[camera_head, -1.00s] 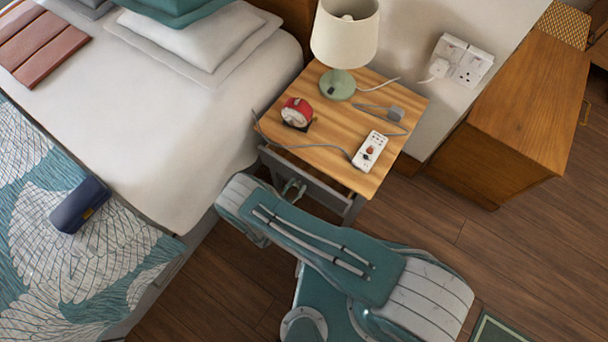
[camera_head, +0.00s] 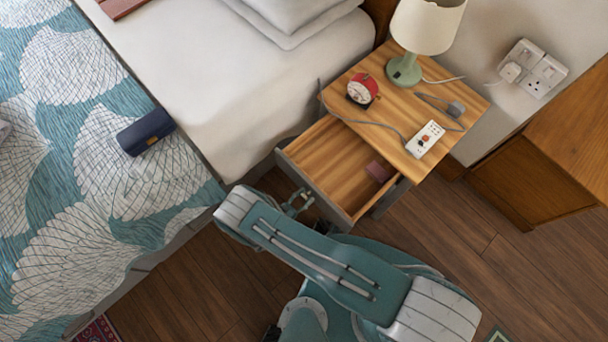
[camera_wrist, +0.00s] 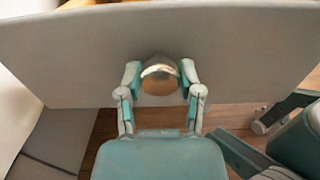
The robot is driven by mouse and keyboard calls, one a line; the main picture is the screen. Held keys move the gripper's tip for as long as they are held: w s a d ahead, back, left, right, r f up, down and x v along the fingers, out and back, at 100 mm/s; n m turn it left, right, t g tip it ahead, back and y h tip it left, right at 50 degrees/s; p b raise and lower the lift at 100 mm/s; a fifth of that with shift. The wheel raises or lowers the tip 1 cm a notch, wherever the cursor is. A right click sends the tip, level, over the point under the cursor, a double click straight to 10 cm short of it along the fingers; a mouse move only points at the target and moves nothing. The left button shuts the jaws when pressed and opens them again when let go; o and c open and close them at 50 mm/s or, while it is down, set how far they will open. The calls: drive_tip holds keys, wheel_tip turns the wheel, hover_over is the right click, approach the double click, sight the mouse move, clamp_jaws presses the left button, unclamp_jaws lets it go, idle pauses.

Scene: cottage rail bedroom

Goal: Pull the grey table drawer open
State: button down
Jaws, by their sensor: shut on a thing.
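The grey table drawer (camera_head: 319,189) stands well open from under the wooden top of the bedside table (camera_head: 385,95). In the head view my gripper (camera_head: 302,200) is at the drawer front, partly hidden by my arm.
On the tabletop are a lamp (camera_head: 426,28), a red clock (camera_head: 362,90) and a white power strip (camera_head: 425,139) with cables. The bed (camera_head: 230,90) stands close on the left, with a dark blue case (camera_head: 146,132) on it. Wooden floor (camera_head: 460,225) is clear at the right.

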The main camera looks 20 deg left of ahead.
drive_tip(key=shift+a, duration=0.15)
drive_tip(key=shift+c, duration=1.2)
unclamp_jaws()
drive_tip(key=shift+s, duration=0.15)
drive_tip(key=v, duration=1.1)
drive_tip(key=shift+s+a, duration=0.2)
drive_tip(key=shift+s, duration=0.15)
